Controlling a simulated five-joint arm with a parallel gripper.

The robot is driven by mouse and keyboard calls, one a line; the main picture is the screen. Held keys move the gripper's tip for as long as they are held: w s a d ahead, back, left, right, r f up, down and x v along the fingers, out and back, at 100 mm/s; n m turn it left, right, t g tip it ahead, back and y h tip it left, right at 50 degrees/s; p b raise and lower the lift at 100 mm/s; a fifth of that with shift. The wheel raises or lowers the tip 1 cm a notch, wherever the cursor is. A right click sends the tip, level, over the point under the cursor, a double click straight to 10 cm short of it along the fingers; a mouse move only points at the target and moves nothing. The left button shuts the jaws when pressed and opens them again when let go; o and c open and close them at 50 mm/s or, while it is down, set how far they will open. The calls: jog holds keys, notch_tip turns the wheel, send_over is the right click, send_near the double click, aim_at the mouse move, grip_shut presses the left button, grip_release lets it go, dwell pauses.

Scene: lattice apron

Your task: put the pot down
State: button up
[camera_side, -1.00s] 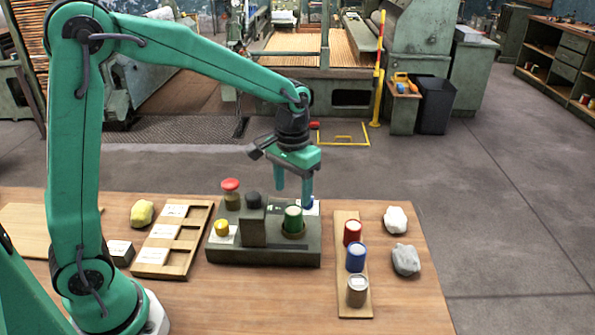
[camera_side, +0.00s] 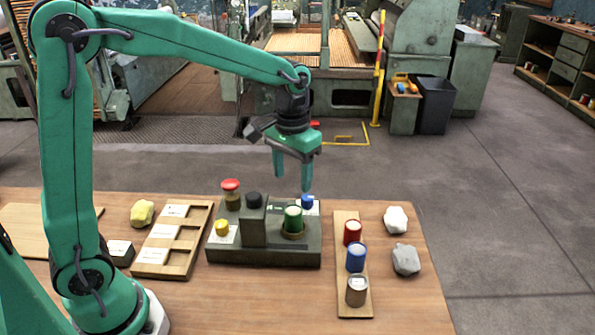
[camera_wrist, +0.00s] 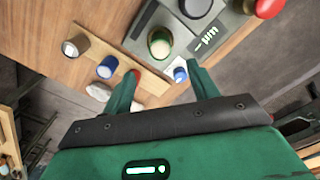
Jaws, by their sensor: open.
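A pot with a green band (camera_side: 293,219) stands upright in the round seat of a dark grey-green machine block (camera_side: 270,257). It also shows in the wrist view (camera_wrist: 160,43). My gripper (camera_side: 293,181) is open and empty, with its fingers pointing down above the back right of the block. In the wrist view my gripper (camera_wrist: 166,80) has nothing between its fingers. Three other pots stand on a wooden strip to the right: a red one (camera_side: 352,232), a blue one (camera_side: 356,258) and a grey-brown one (camera_side: 357,291).
The block carries a red knob (camera_side: 231,186), a yellow knob (camera_side: 222,227), a black-topped post (camera_side: 254,200) and a small blue piece (camera_side: 307,202). A wooden slotted tray (camera_side: 174,240) and yellow lump (camera_side: 142,213) lie left. White (camera_side: 396,219) and grey lumps (camera_side: 406,259) lie right.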

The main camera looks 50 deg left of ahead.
jog(key=s+a+r+t, duration=0.1)
jog(key=s+r+t, duration=0.1)
jog(key=s, duration=0.7)
jog(key=s+a+r+m+t, duration=0.1)
jog(key=s+a+r+t, duration=0.1)
jog(key=s, duration=0.7)
jog(key=shift+s+a+r+t, duration=0.2)
jog(key=shift+a+r+t, duration=0.1)
jog(key=shift+r+t, duration=0.55)
